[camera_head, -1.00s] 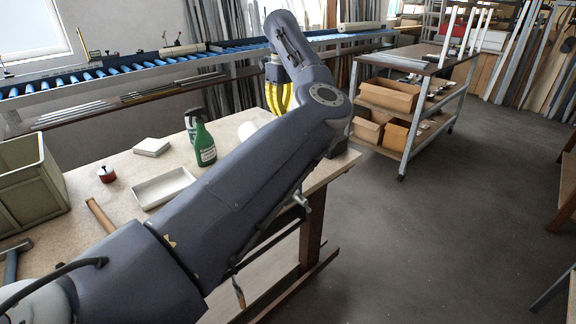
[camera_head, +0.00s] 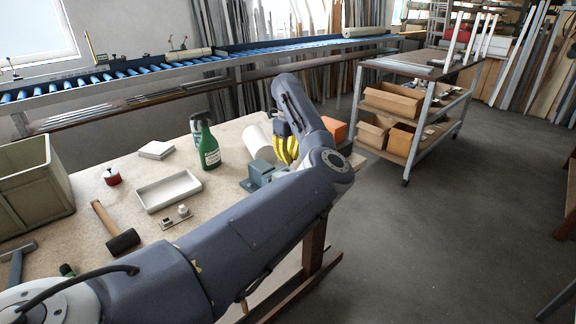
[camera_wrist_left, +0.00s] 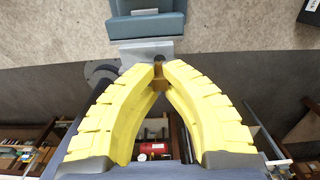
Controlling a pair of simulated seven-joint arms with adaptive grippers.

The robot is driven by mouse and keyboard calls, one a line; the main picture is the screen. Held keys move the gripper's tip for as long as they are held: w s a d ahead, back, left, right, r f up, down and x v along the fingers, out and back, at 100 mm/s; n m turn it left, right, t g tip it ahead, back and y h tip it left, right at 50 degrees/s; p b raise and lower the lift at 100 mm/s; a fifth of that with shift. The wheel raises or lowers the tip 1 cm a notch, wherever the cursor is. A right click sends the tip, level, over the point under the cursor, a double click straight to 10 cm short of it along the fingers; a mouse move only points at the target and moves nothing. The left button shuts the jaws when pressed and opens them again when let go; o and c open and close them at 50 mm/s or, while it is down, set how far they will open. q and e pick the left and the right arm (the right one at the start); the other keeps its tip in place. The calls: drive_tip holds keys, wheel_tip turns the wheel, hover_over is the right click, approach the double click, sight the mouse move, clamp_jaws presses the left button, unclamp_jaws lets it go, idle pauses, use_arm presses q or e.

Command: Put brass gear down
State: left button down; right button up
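My left gripper (camera_head: 286,160) points down over the right end of the workbench, beside a blue-grey block like a vise (camera_head: 258,174). In the left wrist view its two yellow fingers (camera_wrist_left: 158,72) arch together at the tips. A small brass-brown piece, which I take as the brass gear (camera_wrist_left: 158,68), shows between the tips; its teeth cannot be made out. The block (camera_wrist_left: 147,24) and its pale grey plate (camera_wrist_left: 145,50) lie just beyond the tips; I cannot tell whether the gear touches them. In the head view the gear is hidden. My right gripper is not in view.
On the bench are a green bottle (camera_head: 208,147), white tray (camera_head: 168,191), mallet (camera_head: 120,240), red-and-white pot (camera_head: 112,177), white roll (camera_head: 258,142) and grey crate (camera_head: 30,190). An orange box (camera_head: 335,130) is behind my arm. A shelf cart (camera_head: 415,110) stands right; the floor between is clear.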

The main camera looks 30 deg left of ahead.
use_arm(q)
drive_tip(key=shift+f, duration=1.65)
drive_tip(key=c, duration=1.6)
unclamp_jaws()
drive_tip(key=shift+f, duration=0.1)
drive_tip(key=shift+o, duration=0.2)
wheel_tip(320, 180, up, 12)
drive_tip(key=shift+r, duration=0.1)
